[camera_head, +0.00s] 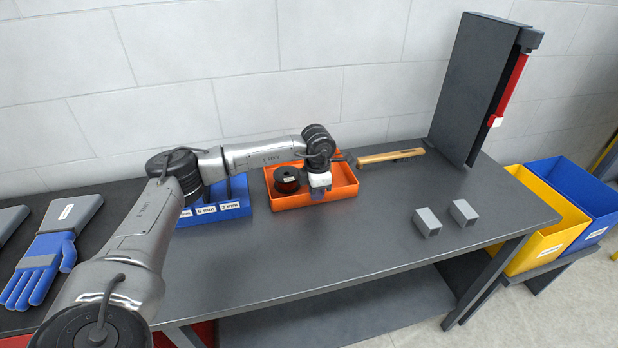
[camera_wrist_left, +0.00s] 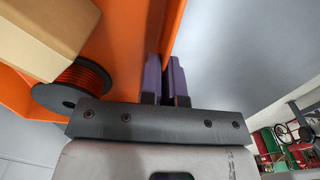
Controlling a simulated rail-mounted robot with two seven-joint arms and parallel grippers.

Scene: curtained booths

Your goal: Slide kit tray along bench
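The orange kit tray (camera_head: 292,200) sits on the dark bench, right of the blue block holder. A black spool of red wire (camera_head: 287,180) lies in it; the spool also shows in the left wrist view (camera_wrist_left: 72,88). A tan block-like thing (camera_wrist_left: 45,35) shows beside the spool in the wrist view; my arm hides part of the tray in the head view. My left gripper (camera_head: 322,196) points down at the tray's near side. In the wrist view its purple-tipped fingers (camera_wrist_left: 165,80) are close together with the orange wall between them. My right gripper is not in view.
A blue holder (camera_head: 222,208) with number labels stands left of the tray. A wooden-handled tool (camera_head: 390,157) lies behind right. Two grey blocks (camera_head: 445,217) stand on the right; a tall dark panel (camera_head: 478,85) stands at the back right. Bench between tray and blocks is clear.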

